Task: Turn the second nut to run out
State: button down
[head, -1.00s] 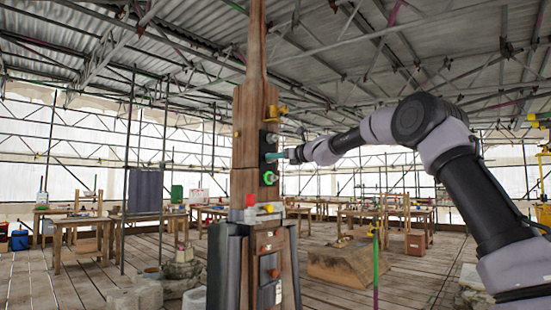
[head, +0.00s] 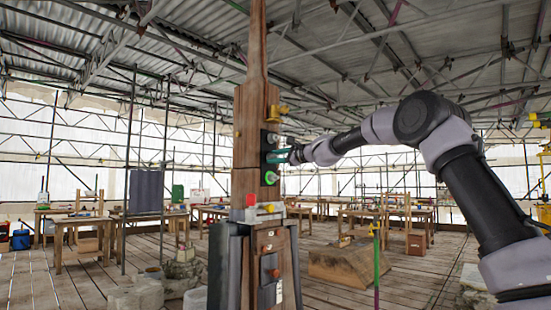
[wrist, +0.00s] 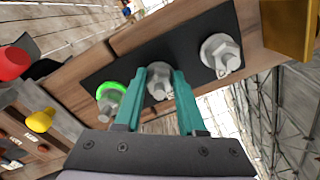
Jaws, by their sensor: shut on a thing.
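A black plate (wrist: 192,73) on the wooden spire post (wrist: 125,44) carries three grey hex nuts on studs. The middle nut (wrist: 158,80) sits between the teal fingers of my gripper (wrist: 161,73), which is shut on it. Part of that nut is hidden by the fingers. One end nut (wrist: 221,53) stands free on the right in the wrist view. The other end nut (wrist: 108,103) has a bright green ring (wrist: 112,89) around it. In the head view my gripper (head: 278,156) meets the plate from the right, just above the green-ringed nut (head: 270,178).
A yellow-brown bracket (wrist: 291,25) juts out beyond the free end nut. Red (wrist: 14,63) and yellow (wrist: 40,120) knobs stand out beyond the green-ringed end. Worktables (head: 385,213) stand well behind the post.

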jog(key=shift+w+d+f+m, duration=0.1)
jog(key=shift+w+f+m, duration=0.05)
jog(key=shift+m, duration=5.7)
jog(key=shift+w+d+f+m, duration=0.1)
jog(key=shift+m, duration=5.8)
jog(key=shift+w+d+f+m, duration=0.1)
jog(key=shift+w+f+m, duration=0.05)
jog(key=shift+m, duration=5.7)
jog(key=c, duration=0.5)
grip_release()
